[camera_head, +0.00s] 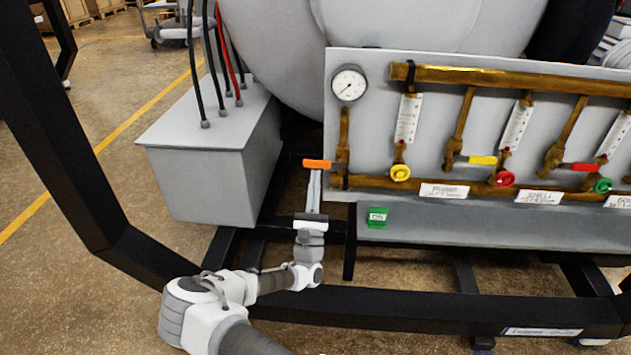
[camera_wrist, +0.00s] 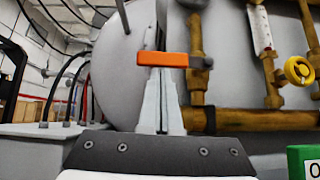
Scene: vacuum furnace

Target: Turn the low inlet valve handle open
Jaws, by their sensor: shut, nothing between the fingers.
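An orange lever handle (camera_head: 317,164) lies level at the left end of the gauge panel, pointing left from a vertical brass pipe (camera_head: 343,128). I take it for the low inlet valve handle. It also shows at the upper middle of the wrist view (camera_wrist: 163,59), across the line of my fingers. My gripper (camera_head: 314,174) points up from below, its fingertips right at the handle. The fingers are closed together with nothing between them, and they show in the wrist view too (camera_wrist: 160,78). I cannot tell whether they touch the handle.
The panel (camera_head: 377,125) carries a round gauge (camera_head: 349,83), brass pipes, flow tubes and yellow, red and green knobs. Yellow (camera_head: 482,160) and red levers sit further right. A grey box (camera_head: 215,155) stands left. A black frame rail (camera_head: 400,305) runs low in front.

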